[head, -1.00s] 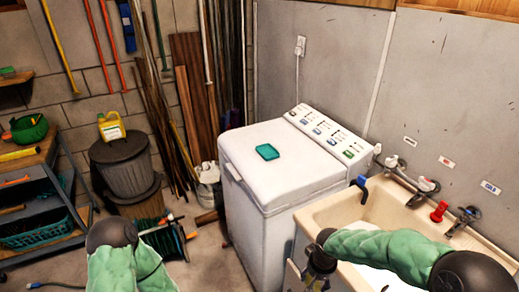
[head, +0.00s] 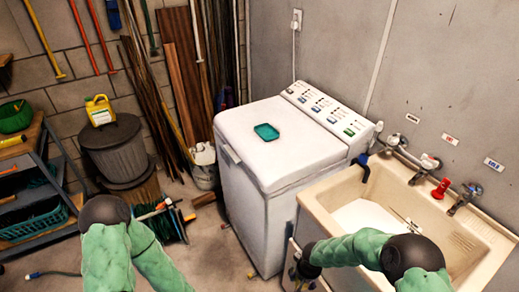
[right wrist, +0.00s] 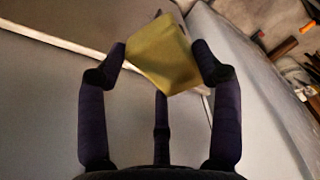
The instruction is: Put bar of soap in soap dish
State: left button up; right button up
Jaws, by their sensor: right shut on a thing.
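The soap dish (head: 266,132), a small teal tray, lies on top of the white washing machine (head: 243,190) in the head view and looks empty. In the right wrist view, my right gripper (right wrist: 158,55) is shut on the bar of soap (right wrist: 165,62), a yellow-green block held tilted between the fingers. In the head view, my right gripper (head: 297,277) hangs low by the washer's front right side and the sink, below the dish's level; the soap cannot be made out there. My left arm enters at the bottom left, and its gripper is out of view.
The utility sink (head: 322,200) stands right of the washer, with taps on the wall behind. The washer's control panel (head: 322,110) rises at the back of its lid. A lidded bin (head: 112,150) and a shelf unit (head: 45,170) stand at left. The lid around the dish is clear.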

aim_at(267, 132)
jog(key=i+j, duration=0.4)
jog(key=j, duration=0.15)
jog(key=i+j, duration=0.4)
jog(key=j, duration=0.15)
jog(key=i+j, duration=0.4)
jog(key=j, duration=0.15)
